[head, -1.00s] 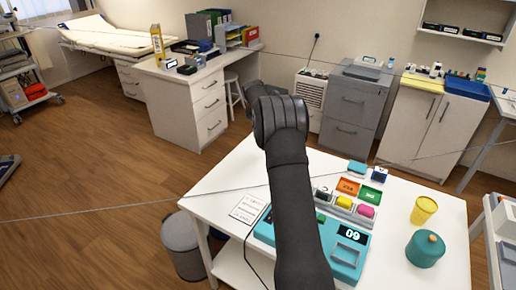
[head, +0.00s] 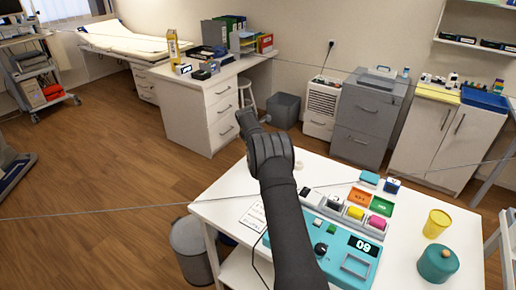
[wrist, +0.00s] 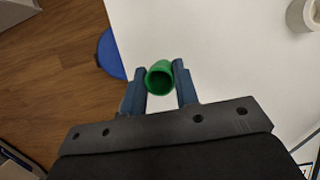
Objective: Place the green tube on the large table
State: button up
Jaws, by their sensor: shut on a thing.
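The green tube (wrist: 160,76) is held between the two blue fingers of my gripper (wrist: 160,84) in the wrist view, with its open round end facing the camera. A white table top (wrist: 225,45) shows beyond and below the tube, close to its left edge. I cannot tell whether the tube touches it. In the head view, a white table (head: 215,207) stands in front of me with my dark arm reaching over it. The arm hides my gripper's fingers and the tube there.
A teal console (head: 350,240), coloured trays, a yellow cup (head: 437,223) and a teal pot (head: 438,263) occupy the table's right part. A white roll (head: 280,160) lies near its far edge. A grey bin (head: 192,250) stands left. A blue round thing (wrist: 110,55) shows below the edge.

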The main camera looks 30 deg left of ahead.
jog(key=shift+f, duration=0.15)
jog(key=o, duration=1)
jog(key=shift+c, duration=0.2)
jog(key=v, duration=1.2)
jog(key=shift+r, duration=0.25)
jog(key=shift+f, duration=0.1)
